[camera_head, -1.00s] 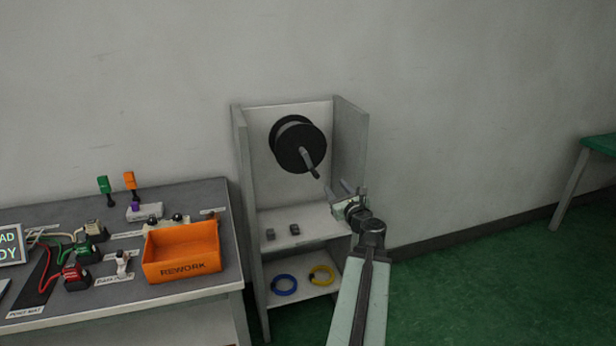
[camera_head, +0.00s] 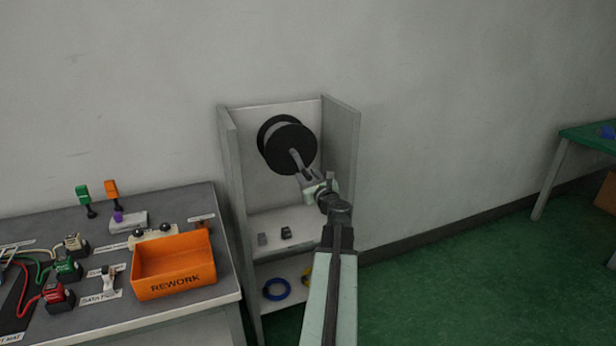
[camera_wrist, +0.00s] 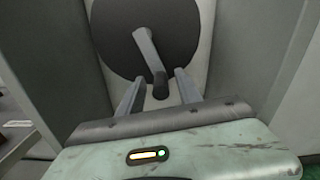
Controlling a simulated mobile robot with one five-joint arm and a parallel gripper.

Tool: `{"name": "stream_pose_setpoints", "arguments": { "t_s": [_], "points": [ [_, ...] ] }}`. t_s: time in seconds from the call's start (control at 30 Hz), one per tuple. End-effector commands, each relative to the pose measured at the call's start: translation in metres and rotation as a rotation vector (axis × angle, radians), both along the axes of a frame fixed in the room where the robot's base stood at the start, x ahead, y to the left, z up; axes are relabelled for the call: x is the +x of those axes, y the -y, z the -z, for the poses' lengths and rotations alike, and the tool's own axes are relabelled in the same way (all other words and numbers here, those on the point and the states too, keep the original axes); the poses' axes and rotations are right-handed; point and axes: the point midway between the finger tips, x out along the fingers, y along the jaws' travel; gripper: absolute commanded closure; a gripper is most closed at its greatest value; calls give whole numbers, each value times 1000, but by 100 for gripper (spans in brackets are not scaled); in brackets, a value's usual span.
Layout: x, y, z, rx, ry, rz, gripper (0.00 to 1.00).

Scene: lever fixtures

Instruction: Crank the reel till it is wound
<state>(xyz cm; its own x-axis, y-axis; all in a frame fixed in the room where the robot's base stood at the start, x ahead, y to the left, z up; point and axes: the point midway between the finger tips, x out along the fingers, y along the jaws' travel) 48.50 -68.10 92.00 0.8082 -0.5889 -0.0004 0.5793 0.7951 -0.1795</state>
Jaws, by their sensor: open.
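The black reel (camera_head: 288,143) is mounted on the back panel of a grey open cabinet in the head view. It also fills the top of the wrist view (camera_wrist: 182,30). Its crank arm (camera_wrist: 147,46) runs down from the reel's middle to a dark handle (camera_wrist: 160,84) that sticks out toward me. My gripper (camera_head: 305,178) is in front of the reel's lower part. In the wrist view my gripper (camera_wrist: 158,88) is open, with one finger on each side of the handle. I cannot tell whether either finger touches it.
The cabinet's side walls (camera_head: 342,150) stand close on both sides of the reel. Small dark blocks (camera_head: 286,232) sit on the shelf below, and a blue coil (camera_head: 276,289) lies lower. A workbench with an orange bin (camera_head: 172,265) is at left. Green floor (camera_head: 450,290) is clear at right.

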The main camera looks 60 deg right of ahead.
Motion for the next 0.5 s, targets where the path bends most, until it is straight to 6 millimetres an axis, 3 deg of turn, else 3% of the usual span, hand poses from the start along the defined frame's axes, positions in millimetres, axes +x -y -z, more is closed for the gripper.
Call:
{"name": "stream_pose_setpoints", "arguments": {
  "t_s": [0.27, 0.4, 0.5],
  "points": [
    [4, 4, 0, 0, 0, 1, 59],
    [3, 4, 0, 0, 0, 1, 98],
    [3, 4, 0, 0, 0, 2, 100]
  ]
}}
